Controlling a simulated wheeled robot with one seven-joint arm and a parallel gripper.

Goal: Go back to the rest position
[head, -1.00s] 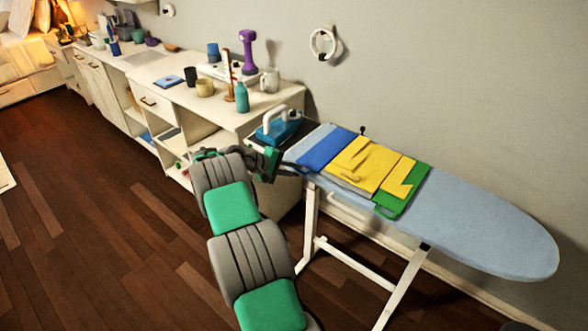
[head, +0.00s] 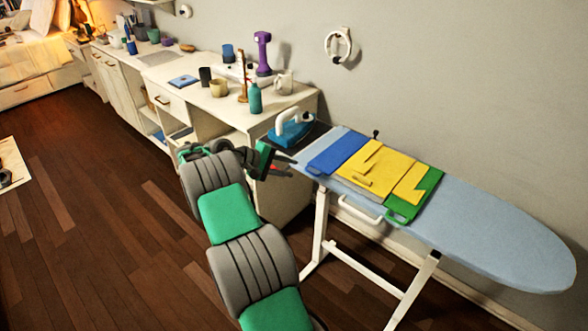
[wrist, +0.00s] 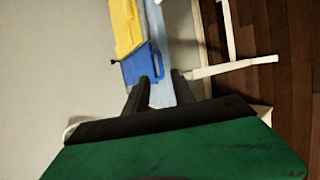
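My gripper (head: 286,169) is beside the left end of the blue ironing board (head: 490,230), its fingers pointing at it. In the wrist view my gripper (wrist: 160,78) has two dark fingers apart with nothing held between them. In the wrist view, the blue cloth (wrist: 138,66) and yellow cloth (wrist: 126,25) show beyond the fingers. My arm is stretched out from the bottom of the head view.
A blue and white iron (head: 290,128) stands at the board's left end. The wooden floor (head: 90,220) to the left is mostly clear.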

